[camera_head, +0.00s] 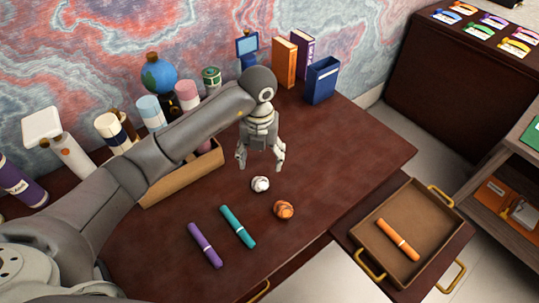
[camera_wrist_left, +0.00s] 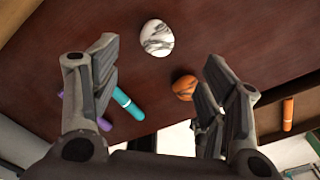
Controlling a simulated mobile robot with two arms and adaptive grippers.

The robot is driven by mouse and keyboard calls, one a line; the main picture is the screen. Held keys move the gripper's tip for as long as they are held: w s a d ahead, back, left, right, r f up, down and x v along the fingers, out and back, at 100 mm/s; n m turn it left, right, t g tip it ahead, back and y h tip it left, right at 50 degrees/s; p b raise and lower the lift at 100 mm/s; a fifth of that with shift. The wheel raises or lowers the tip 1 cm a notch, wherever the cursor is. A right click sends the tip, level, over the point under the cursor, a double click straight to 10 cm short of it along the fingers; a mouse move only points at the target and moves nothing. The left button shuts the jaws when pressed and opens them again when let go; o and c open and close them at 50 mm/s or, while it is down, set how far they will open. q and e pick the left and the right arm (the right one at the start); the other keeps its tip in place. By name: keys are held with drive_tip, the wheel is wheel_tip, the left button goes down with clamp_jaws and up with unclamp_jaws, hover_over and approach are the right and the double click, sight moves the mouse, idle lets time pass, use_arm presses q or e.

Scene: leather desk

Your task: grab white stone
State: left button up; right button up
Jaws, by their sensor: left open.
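The white stone (camera_head: 260,184), pale with grey veins, rests on the dark red desk (camera_head: 330,175) near its middle. It also shows in the left wrist view (camera_wrist_left: 157,38), beyond and between my fingers. My left gripper (camera_head: 260,168) is open and empty, fingers pointing down, above and just behind the stone, apart from it. In the left wrist view the two fingers (camera_wrist_left: 158,85) stand wide apart. My right gripper is not in view.
An orange stone (camera_head: 284,210) lies close by, front right of the white one. Teal (camera_head: 238,227) and purple (camera_head: 205,245) markers lie in front. A tray (camera_head: 420,215) with an orange marker stands right. A wooden box (camera_head: 180,185), bottles and a globe (camera_head: 158,75) stand behind.

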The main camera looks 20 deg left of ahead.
sight(260, 180)
use_arm(q)
drive_tip(key=shift+f, duration=0.1)
drive_tip(key=f, duration=0.2)
drive_tip(key=s+f+p, duration=0.1)
drive_tip(key=f, duration=0.1)
drive_tip(key=shift+f, duration=0.35)
wheel_tip(260, 180, down, 4)
drive_tip(key=shift+w+a+f+p, duration=0.15)
drive_tip(key=shift+p, duration=0.7)
drive_tip(key=shift+f, duration=0.55)
drive_tip(key=shift+w, duration=0.1)
drive_tip(key=shift+c, duration=0.9)
drive_tip(key=c, duration=0.7)
drive_tip(key=shift+c, duration=1.4)
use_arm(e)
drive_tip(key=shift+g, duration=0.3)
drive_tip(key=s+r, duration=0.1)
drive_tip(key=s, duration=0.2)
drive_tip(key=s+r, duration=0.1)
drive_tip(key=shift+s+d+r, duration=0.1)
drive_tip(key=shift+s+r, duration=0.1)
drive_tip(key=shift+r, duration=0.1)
